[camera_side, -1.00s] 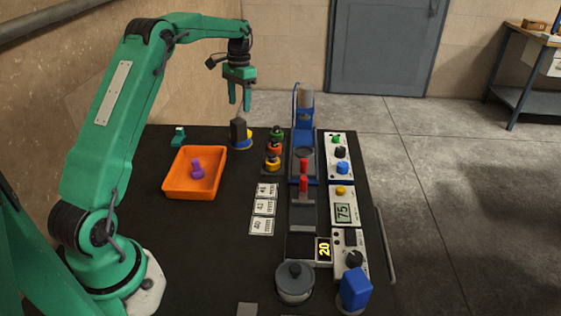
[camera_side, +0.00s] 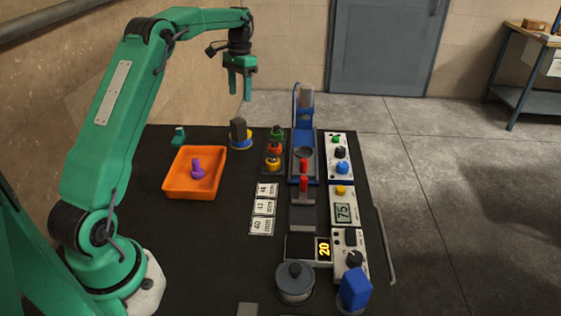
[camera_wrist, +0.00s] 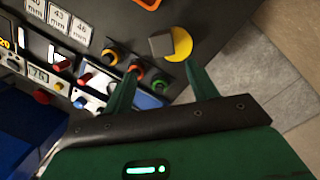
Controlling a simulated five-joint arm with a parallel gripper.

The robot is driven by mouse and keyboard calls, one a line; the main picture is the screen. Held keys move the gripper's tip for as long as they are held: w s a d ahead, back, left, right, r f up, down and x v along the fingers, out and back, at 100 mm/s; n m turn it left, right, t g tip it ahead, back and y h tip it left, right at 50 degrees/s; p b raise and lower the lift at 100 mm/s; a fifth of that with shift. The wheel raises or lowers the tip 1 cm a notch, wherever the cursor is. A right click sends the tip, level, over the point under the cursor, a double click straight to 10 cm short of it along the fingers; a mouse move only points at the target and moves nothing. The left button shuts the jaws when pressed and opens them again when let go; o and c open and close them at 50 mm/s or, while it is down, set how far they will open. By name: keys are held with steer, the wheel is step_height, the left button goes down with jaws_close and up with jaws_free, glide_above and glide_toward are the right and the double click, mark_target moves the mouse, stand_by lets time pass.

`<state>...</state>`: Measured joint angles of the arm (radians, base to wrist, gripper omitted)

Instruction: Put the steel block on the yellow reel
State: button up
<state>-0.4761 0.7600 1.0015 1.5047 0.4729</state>
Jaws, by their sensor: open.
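The steel block (camera_side: 237,129) is a dark grey upright block at the back of the black table. It stands on the yellow reel (camera_side: 248,133), toward its left side, with yellow showing to the right and a blue rim below. The wrist view shows the block (camera_wrist: 161,44) overlapping the left part of the yellow disc (camera_wrist: 181,43). The block's underside is hidden. My gripper (camera_side: 240,98) is open and empty, pointing down in the air above the block, clear of it. Its spread fingers (camera_wrist: 162,66) also show in the wrist view.
An orange tray (camera_side: 168,186) holding a purple piece (camera_side: 198,170) lies in front left of the reel. A rack of coloured knobs (camera_side: 273,150) and a blue press (camera_side: 306,115) stand to the right. A small green object (camera_side: 179,136) sits to the left.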

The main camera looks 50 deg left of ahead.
steer(key=s+d+r+t+y, duration=0.1)
steer(key=s+d+r+t, duration=0.1)
steer(key=s+d+r, duration=0.5)
steer(key=s+d+r+t, duration=0.1)
steer(key=s+d+r, duration=0.35)
steer(key=d, duration=0.55)
steer(key=s+d+f+t, duration=0.2)
steer(key=s+d, duration=0.2)
steer(key=s, duration=0.4)
steer(key=s+d+f+t, duration=0.1)
steer(key=s+d+f, duration=0.1)
steer(key=s+d, duration=0.3)
steer(key=s, duration=0.3)
steer(key=shift+s+f+t, duration=0.35)
steer(key=shift+t, duration=0.05)
steer(key=shift+o, duration=0.4)
